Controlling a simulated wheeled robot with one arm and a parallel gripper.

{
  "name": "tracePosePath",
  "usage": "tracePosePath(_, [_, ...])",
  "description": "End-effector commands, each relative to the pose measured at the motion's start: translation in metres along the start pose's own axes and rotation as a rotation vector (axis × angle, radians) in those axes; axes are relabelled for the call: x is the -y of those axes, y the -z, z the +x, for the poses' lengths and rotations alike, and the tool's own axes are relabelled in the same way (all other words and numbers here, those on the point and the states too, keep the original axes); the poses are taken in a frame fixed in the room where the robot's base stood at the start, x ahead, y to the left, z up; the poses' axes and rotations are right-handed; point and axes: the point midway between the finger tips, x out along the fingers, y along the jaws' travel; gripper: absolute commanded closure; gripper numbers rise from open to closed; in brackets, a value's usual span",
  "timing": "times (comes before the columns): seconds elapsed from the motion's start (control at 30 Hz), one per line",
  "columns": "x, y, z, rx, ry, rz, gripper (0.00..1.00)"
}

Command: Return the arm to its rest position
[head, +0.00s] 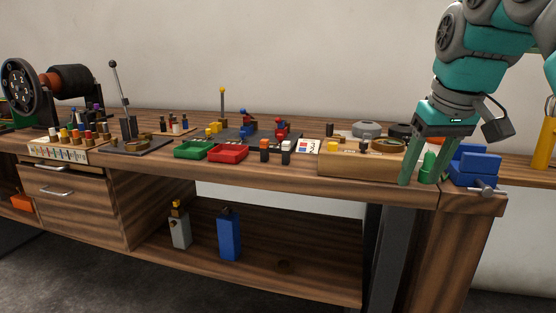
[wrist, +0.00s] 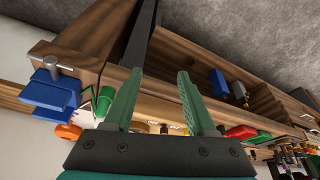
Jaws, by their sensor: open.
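My gripper (head: 424,160) is at the right end of the workbench (head: 320,186), pointing down, close to a wooden block with fittings (head: 350,165) and a blue vise (head: 474,164). In the wrist view its two green fingers (wrist: 157,100) are spread apart with nothing between them. A green cylindrical thing (head: 428,168) stands beside the fingers in the head view. My arm comes down from the upper right.
Green (head: 194,149) and red (head: 228,152) trays lie mid-bench. A lever on a plate (head: 124,110) and a wheeled machine (head: 45,88) stand left. Blue (head: 229,234) and grey (head: 180,230) containers stand on the lower shelf. The space above the bench's middle is free.

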Motion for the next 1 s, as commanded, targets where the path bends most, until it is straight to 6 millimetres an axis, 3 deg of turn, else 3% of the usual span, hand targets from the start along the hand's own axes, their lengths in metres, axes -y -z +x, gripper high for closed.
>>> tracePosePath(0.27, [0.029, -0.033, 0.038, 0.078, 0.006, -0.026, 0.44])
tracePosePath(0.47, [0.058, -0.082, 0.084, 0.171, 0.010, -0.037, 0.44])
tracePosePath(0.67, [0.080, -0.144, 0.130, 0.264, 0.012, -0.028, 0.44])
tracePosePath(1.0, [0.103, -0.268, 0.199, 0.420, 0.005, 0.034, 0.44])
